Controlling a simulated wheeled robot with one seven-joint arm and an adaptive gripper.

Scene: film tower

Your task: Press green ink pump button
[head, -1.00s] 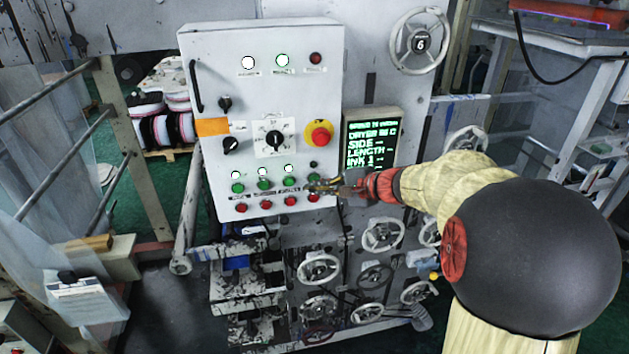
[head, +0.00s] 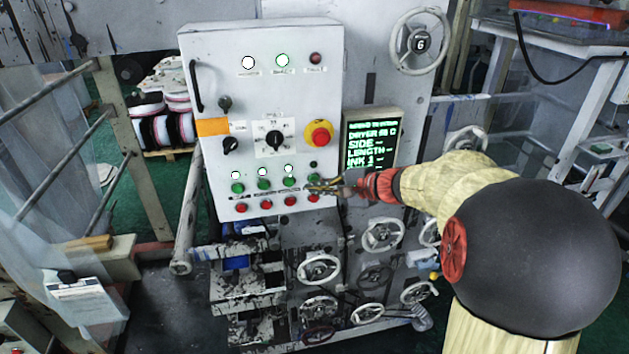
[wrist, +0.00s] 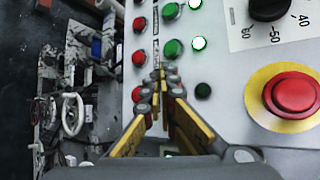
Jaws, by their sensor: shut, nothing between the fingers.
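The grey control panel (head: 260,50) carries a row of green buttons with a row of red buttons below. Green buttons show at the left (head: 238,188), second (head: 263,185) and third (head: 289,182) places. The rightmost green button is hidden behind my gripper (head: 309,187). I cannot read which label names the ink pump. In the wrist view my shut, empty gripper (wrist: 160,76) points at the panel, its tips beside a green button (wrist: 174,48) and covering the rightmost one's place. I cannot tell whether the tips touch the panel.
Lamps above the left three green buttons are lit; the rightmost lamp (head: 313,164) is dark. A red emergency button (head: 320,134) on yellow sits above my gripper. A green-text display (head: 370,142) is to the right. Handwheels (head: 383,235) are below the panel.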

